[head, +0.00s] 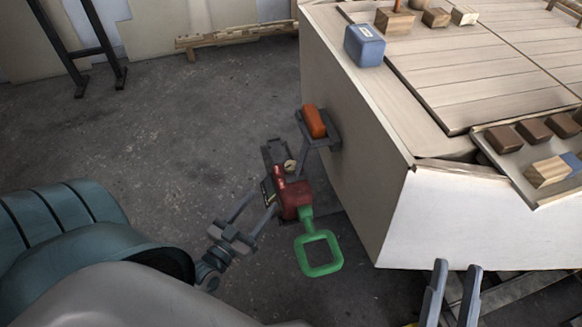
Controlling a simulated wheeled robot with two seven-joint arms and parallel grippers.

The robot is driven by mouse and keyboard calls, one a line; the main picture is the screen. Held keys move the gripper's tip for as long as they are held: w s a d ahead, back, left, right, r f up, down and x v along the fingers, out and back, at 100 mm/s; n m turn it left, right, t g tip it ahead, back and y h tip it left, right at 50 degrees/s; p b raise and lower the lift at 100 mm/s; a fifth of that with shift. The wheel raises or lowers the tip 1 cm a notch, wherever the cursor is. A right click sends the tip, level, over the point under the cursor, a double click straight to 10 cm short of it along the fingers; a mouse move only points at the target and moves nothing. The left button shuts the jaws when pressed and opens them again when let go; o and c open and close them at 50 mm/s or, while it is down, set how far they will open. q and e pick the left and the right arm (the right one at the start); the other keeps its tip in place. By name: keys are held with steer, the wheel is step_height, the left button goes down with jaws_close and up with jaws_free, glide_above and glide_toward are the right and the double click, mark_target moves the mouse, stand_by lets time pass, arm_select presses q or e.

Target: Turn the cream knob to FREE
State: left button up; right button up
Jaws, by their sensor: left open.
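The cream knob (290,165) is a small round shape on a dark grey fixture beside the hull's side wall. It is too small for me to read a FREE mark or its setting. A red block (293,198) sits just below it, with a green square loop handle (320,254) hanging from it. My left gripper (260,204) is open and empty, its fingers pointing toward the red block and the fixture, a little short of the knob. My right gripper (455,285) is at the bottom right, its two fingers apart with nothing between them.
An orange block (314,122) sits on a grey bracket above the knob, close to the hull (365,150). A blue block (364,46) and several wooden blocks lie on the hull's top. A tray (532,187) holds blocks at right. The floor (190,120) at left is clear.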

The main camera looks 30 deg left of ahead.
arm_select(q)
steer(key=shift+d, duration=0.1)
arm_select(e)
steer(key=shift+s+r, duration=0.35)
steer(key=shift+r, duration=0.05)
arm_select(q)
steer(key=shift+w, duration=0.1)
arm_select(e)
steer(key=shift+t, duration=0.3)
